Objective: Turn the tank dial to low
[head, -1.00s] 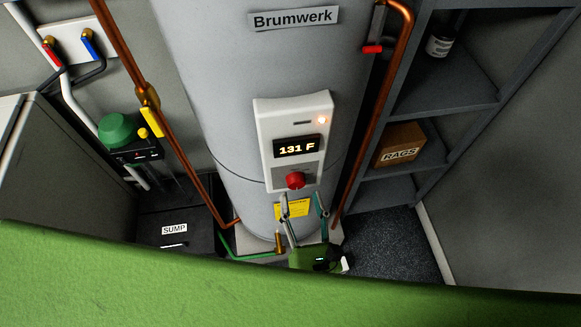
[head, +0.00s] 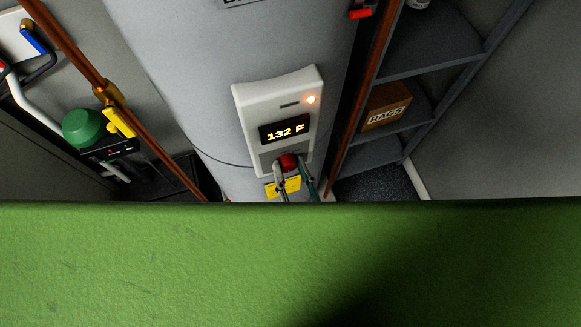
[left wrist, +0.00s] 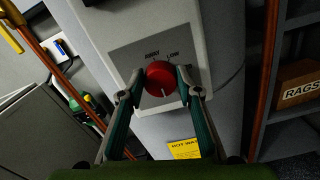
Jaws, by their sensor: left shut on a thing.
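The tank dial is a red round knob (head: 288,162) at the bottom of the white control panel (head: 246,110) on the grey tank (head: 190,80). The display reads 132 F and a small orange light glows above it. In the left wrist view the dial (left wrist: 160,78) has a pale mark near its lower edge. The labels AWAY and LOW show above it; another label at the right is mostly hidden by a finger. My left gripper (head: 292,172) is shut on the dial, one finger on each side (left wrist: 158,88). My right gripper is not in view.
Copper pipes (head: 150,125) run on both sides of the tank. A grey shelf (head: 440,55) with a RAGS box (head: 386,107) stands at the right. A green-topped pump (head: 83,127) is at the left. A yellow label (left wrist: 184,149) is below the panel.

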